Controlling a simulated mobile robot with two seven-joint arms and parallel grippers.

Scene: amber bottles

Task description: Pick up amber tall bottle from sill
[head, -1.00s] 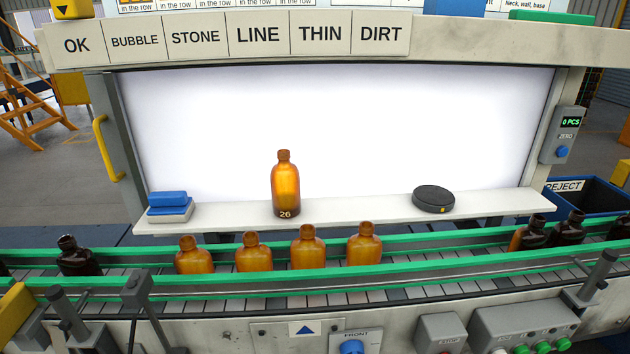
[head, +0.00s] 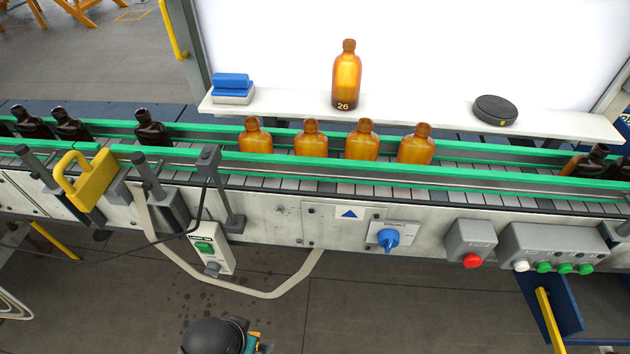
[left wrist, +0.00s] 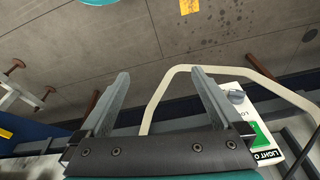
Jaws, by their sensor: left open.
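The amber tall bottle (head: 346,75) stands upright on the white sill (head: 420,115) in front of the bright panel in the head view. It has a brown cap and the number 26 near its base. My left gripper (left wrist: 160,78) shows in the left wrist view, with its two grey fingers spread apart and nothing between them. It is over the floor near the conveyor's light switch box, away from the bottle. The bottle does not show in the left wrist view. My right gripper is in neither view.
Several shorter amber bottles (head: 361,141) stand on the conveyor (head: 282,184) between green rails, in front of the sill. Dark bottles (head: 152,128) stand further left and right. A blue-and-white block (head: 232,90) and a black puck (head: 495,110) flank the tall bottle with clear sill between.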

